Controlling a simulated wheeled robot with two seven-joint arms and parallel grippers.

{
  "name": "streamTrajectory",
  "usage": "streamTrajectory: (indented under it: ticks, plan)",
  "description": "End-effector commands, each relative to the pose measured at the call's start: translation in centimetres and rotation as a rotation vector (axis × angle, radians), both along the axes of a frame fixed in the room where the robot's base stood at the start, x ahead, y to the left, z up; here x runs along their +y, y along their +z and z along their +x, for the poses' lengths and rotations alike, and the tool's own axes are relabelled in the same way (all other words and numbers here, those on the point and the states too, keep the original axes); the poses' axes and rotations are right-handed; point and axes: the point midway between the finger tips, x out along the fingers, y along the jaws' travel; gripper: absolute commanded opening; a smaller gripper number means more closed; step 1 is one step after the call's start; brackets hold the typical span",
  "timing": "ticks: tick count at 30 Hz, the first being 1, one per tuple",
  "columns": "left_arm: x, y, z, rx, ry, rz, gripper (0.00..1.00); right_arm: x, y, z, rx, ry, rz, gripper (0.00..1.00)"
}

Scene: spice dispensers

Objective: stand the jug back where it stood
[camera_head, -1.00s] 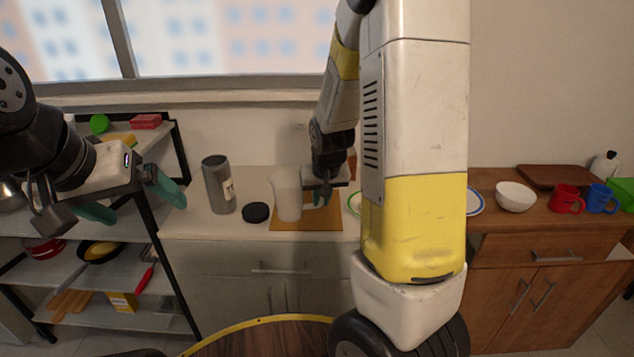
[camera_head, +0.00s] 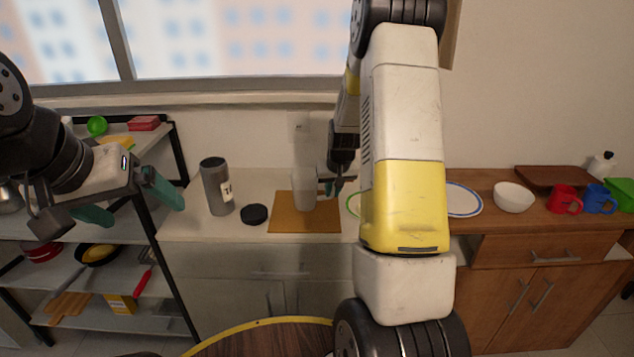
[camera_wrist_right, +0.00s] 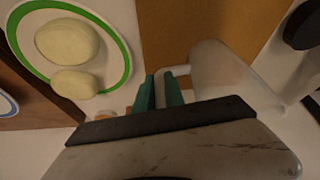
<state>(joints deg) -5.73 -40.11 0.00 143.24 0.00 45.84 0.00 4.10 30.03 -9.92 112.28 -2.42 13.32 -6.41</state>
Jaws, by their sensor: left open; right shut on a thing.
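The pale, see-through jug (camera_head: 304,188) is over the brown board (camera_head: 300,226) on the white counter and looks about upright. I cannot tell whether its base touches the board. My right gripper (camera_head: 336,190) is at the jug's right side, shut on it. In the right wrist view the jug (camera_wrist_right: 222,72) lies right beside the green fingers (camera_wrist_right: 160,92); the part between them is mostly hidden. My left gripper (camera_head: 115,205) is open and empty at the left, in front of the shelf, far from the jug.
A grey labelled canister (camera_head: 216,188) and a black lid (camera_head: 254,214) stand left of the board. A green-rimmed plate (camera_wrist_right: 115,25) with pale round food lies by the right gripper. A white bowl (camera_head: 513,197) and mugs (camera_head: 564,199) stand further right. My right arm hides part of the counter.

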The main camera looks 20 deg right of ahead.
Motion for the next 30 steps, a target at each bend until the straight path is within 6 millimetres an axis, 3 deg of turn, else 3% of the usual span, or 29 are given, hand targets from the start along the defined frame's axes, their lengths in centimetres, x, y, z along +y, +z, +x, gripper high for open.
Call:
streamTrajectory:
  ticks: [10, 11, 13, 14, 24, 30]
  plan:
    - [0.0, 0.0, 0.0, 0.0, 0.0, 0.0, 0.95, 0.0, -0.3, 0.0, -0.002, 0.0, 0.0, 0.0]
    - [0.0, 0.0, 0.0, 0.0, 0.0, 0.0, 0.95, 0.0, -0.3, 0.0, -0.002, 0.001, -0.001, 0.2]
    - [0.0, 0.0, 0.0, 0.0, 0.0, 0.0, 0.95, 0.0, -0.3, 0.0, -0.002, 0.001, -0.001, 0.34]
    - [0.0, 0.0, 0.0, 0.0, 0.0, 0.0, 0.95, 0.0, -0.3, 0.0, -0.002, 0.001, -0.001, 0.36]
    - [0.0, 0.0, 0.0, 0.0, 0.0, 0.0, 0.95, 0.0, 0.0, 0.0, -0.003, 0.0, 0.0, 0.36]
    - [0.0, 0.0, 0.0, 0.0, 0.0, 0.0, 0.95, 0.1, 2.6, -0.9, -0.006, 0.001, -0.001, 0.36]
